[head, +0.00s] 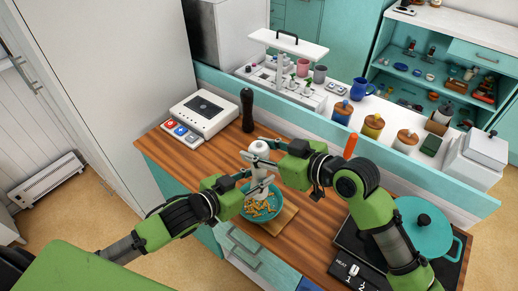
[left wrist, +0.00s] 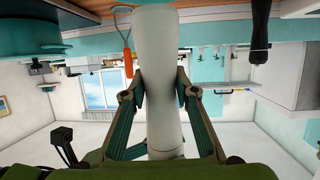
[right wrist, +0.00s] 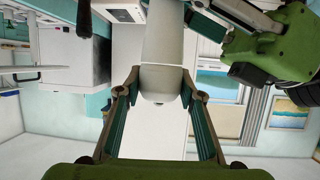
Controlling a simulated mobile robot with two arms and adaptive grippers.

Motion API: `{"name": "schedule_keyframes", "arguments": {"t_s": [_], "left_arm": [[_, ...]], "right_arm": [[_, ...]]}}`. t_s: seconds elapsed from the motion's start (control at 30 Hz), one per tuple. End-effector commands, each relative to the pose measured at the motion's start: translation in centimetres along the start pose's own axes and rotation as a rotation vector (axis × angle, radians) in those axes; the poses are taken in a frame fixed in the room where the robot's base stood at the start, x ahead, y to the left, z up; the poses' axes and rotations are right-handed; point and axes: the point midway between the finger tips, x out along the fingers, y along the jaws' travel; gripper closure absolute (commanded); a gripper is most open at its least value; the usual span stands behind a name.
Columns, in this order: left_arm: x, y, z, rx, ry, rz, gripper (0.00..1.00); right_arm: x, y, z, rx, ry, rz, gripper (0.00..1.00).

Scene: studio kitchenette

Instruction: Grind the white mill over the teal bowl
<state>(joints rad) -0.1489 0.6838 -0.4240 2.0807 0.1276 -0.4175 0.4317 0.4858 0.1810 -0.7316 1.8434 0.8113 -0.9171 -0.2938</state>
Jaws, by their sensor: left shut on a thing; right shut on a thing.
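The white mill (head: 259,172) stands upright above the teal bowl (head: 276,198), which holds orange-brown pieces and sits on a wooden board (head: 279,222). My left gripper (head: 254,186) is shut on the mill's lower body. The mill also fills the middle of the left wrist view (left wrist: 158,60). My right gripper (head: 264,146) is shut on the mill's top part, above the left one. The right wrist view shows the mill (right wrist: 162,45) between my fingers. The mill's lower end is partly hidden by my left gripper in the head view.
A dark mill (head: 247,110) stands on the counter behind, beside a white appliance (head: 204,112). A teal pot (head: 424,228) sits on the hob at right. Several lidded jars (head: 373,126) line the ledge behind. An orange-handled tool (head: 350,146) is near my right arm.

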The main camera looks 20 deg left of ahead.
Motion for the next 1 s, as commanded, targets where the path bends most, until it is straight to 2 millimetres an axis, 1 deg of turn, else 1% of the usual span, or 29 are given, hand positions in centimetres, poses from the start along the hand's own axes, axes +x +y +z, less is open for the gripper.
{"name": "schedule_keyframes", "arguments": {"t_s": [0.03,0.4,0.93,0.97,1.0], "left_arm": [[-0.01,-0.02,-0.31,0.001,0.007,0.000,1.00],[-0.01,-0.01,-0.39,0.000,0.009,0.001,1.00],[0.00,-0.02,-0.41,-0.001,0.009,0.000,1.00],[0.00,-0.02,-0.41,-0.001,0.009,0.000,1.00],[0.00,-0.03,-0.40,-0.001,0.009,0.000,1.00]], "right_arm": [[0.06,-0.21,0.14,0.011,-0.002,0.026,0.86],[0.07,-0.16,0.11,0.080,-0.002,0.187,0.86],[-0.02,0.01,0.09,0.092,-0.002,0.218,0.86],[-0.02,0.01,0.09,0.092,-0.002,0.218,0.62],[-0.02,0.01,0.09,0.092,-0.002,0.218,0.52]]}}
